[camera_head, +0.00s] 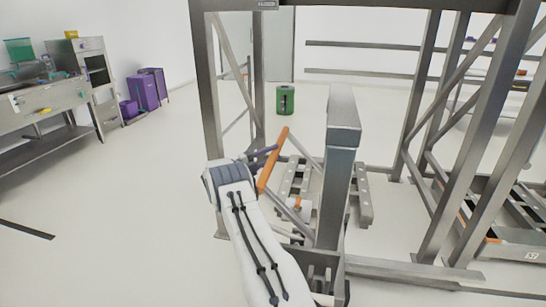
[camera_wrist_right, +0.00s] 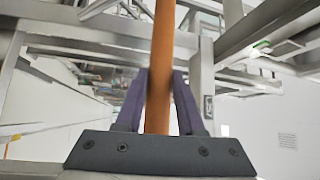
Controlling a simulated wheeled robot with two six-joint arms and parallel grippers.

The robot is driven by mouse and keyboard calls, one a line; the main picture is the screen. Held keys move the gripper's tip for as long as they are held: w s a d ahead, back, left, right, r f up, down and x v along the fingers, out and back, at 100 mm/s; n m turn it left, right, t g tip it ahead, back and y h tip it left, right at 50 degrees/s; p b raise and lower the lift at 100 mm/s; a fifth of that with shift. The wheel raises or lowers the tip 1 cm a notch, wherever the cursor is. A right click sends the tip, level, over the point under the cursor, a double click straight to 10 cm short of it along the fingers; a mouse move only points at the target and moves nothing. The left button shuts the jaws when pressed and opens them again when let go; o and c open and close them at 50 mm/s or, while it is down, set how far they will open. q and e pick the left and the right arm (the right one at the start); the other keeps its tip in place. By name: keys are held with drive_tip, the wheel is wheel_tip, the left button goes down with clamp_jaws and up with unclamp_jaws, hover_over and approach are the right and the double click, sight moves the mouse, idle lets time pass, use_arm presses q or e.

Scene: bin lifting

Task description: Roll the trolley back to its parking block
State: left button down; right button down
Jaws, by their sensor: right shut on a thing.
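My right gripper (camera_head: 264,160) is shut around an orange handle bar (camera_head: 275,155), left of the middle in the head view. In the right wrist view the dark fingers of the right gripper (camera_wrist_right: 158,85) press on both sides of the bar (camera_wrist_right: 163,40), which runs up between them. The bar slants in the head view. A low grey frame (camera_head: 365,200) with studs stands on the floor behind the bar. The trolley's lower part and its join to the bar are partly hidden, and I cannot make out the parking block. My left gripper is out of view.
A thick grey post (camera_head: 338,180) stands just right of my right arm. A tall steel frame (camera_head: 207,110) surrounds this area, with braces at right. A green bin (camera_head: 285,99) stands behind. Floor at left is open, up to a bench (camera_head: 45,115) and purple boxes (camera_head: 143,92).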

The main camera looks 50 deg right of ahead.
drive_tip(key=shift+w+a+r, duration=0.3)
drive_tip(key=shift+w+a, duration=0.05)
drive_tip(key=shift+w, duration=0.35)
drive_tip(key=shift+s+d, duration=0.1)
drive_tip(key=c, duration=0.8)
unclamp_jaws()
drive_tip(key=shift+o, duration=1.4)
drive_tip(key=shift+s+d, duration=0.1)
drive_tip(key=shift+f, duration=0.1)
drive_tip(key=shift+a, duration=0.2)
